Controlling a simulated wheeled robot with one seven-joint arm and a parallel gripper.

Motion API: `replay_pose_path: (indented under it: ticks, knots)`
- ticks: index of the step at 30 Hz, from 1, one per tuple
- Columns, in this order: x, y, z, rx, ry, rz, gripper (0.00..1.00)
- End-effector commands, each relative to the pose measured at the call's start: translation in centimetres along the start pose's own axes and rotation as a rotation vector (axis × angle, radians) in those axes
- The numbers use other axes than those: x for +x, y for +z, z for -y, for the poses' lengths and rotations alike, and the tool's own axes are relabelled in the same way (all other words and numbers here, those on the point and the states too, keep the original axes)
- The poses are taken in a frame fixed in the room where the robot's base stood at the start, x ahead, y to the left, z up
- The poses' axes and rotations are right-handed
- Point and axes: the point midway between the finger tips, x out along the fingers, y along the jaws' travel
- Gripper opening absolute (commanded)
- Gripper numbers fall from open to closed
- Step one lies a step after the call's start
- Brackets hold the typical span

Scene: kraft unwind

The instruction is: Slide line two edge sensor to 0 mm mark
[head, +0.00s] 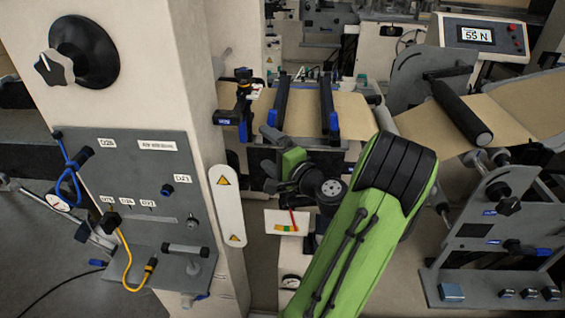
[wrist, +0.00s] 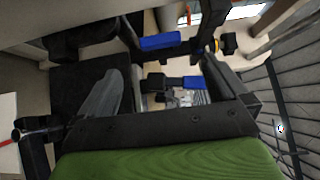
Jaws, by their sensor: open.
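My gripper (head: 268,177) is open, in front of and below the brown web in the head view. In the wrist view its two dark fingers stand apart with nothing held between them (wrist: 163,75). A black sensor-like bracket (head: 243,93) with a blue end stands at the web's left edge, above my gripper; I cannot tell for sure that it is the line two edge sensor. In the wrist view, dark bars with blue parts (wrist: 160,41) lie beyond the fingers; which part is the sensor is unclear. No 0 mm mark is readable.
Two dark bars with blue ends (head: 328,105) cross the web (head: 355,115) just above my arm. A beige column (head: 170,60) with a grey panel (head: 140,185) stands at left. A grey roller bracket (head: 490,220) stands at right. A display (head: 478,34) reads 55 N.

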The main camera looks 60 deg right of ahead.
Motion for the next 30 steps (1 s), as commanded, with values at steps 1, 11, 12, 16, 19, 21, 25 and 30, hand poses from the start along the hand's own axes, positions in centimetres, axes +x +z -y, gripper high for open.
replay_pose_path:
  ticks: [1,11,12,16,19,21,25,30]
  knots:
    - [-1.5,-0.2,-0.2,0.003,0.001,-0.008,1.0]
    - [-6.3,0.0,0.0,0.0,-0.001,0.0,1.0]
    - [-6.4,0.0,0.0,0.0,-0.001,0.001,1.0]
    - [-6.4,0.0,0.0,0.0,-0.001,0.001,1.0]
    - [-6.4,0.0,0.0,0.0,-0.001,0.001,1.0]
    - [-6.3,0.0,0.0,0.0,0.0,0.001,1.0]
    - [-6.3,0.0,0.0,0.0,0.0,0.001,1.0]
    - [-6.3,0.0,0.0,0.0,0.0,0.0,1.0]
